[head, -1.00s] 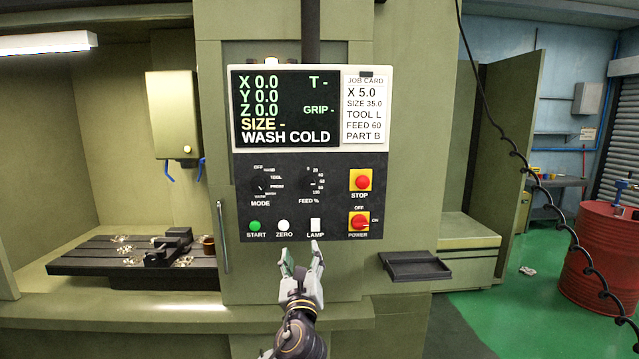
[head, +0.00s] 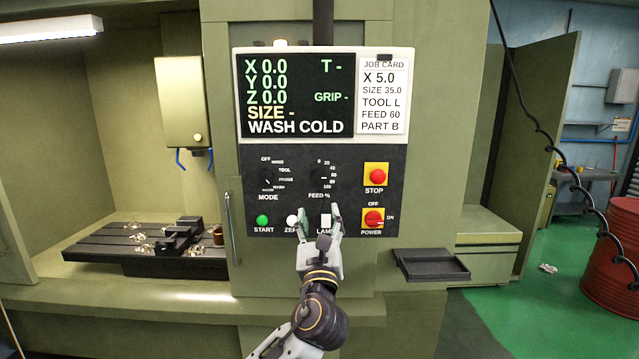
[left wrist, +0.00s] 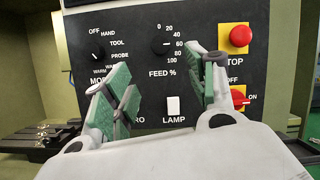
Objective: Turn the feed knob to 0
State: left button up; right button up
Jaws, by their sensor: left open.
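The feed knob (head: 321,178) is a small black dial on the dark control panel (head: 350,215), with 0 to 100 printed around it and FEED % below. In the left wrist view the feed knob (left wrist: 160,45) shows a pale pointer mark that seems to face right, near 60. My left gripper (head: 319,212) is open and empty just below the knob, its fingers in front of the ZERO and LAMP area. In the left wrist view the knob lies beyond and between the spread green-padded fingertips (left wrist: 166,80), apart from them. My right gripper is not in view.
The mode knob (head: 267,178) sits left of the feed knob. The red STOP button (head: 377,176) and red POWER switch (head: 374,218) are to the right. The START button (head: 262,221) and LAMP switch (left wrist: 173,105) are low on the panel. A dark tray (head: 432,265) juts out at lower right.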

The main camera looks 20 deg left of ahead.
aim_at(319, 179)
pick_arm(q)
jog(key=p+x, duration=0.3)
jog(key=x, duration=0.8)
jog(key=shift+w+r, duration=0.1)
jog(key=shift+w, duration=0.05)
jog(key=shift+p+x, duration=0.4)
jog(key=shift+x, duration=0.9)
jog(key=shift+c, duration=0.4)
jog(key=c, duration=1)
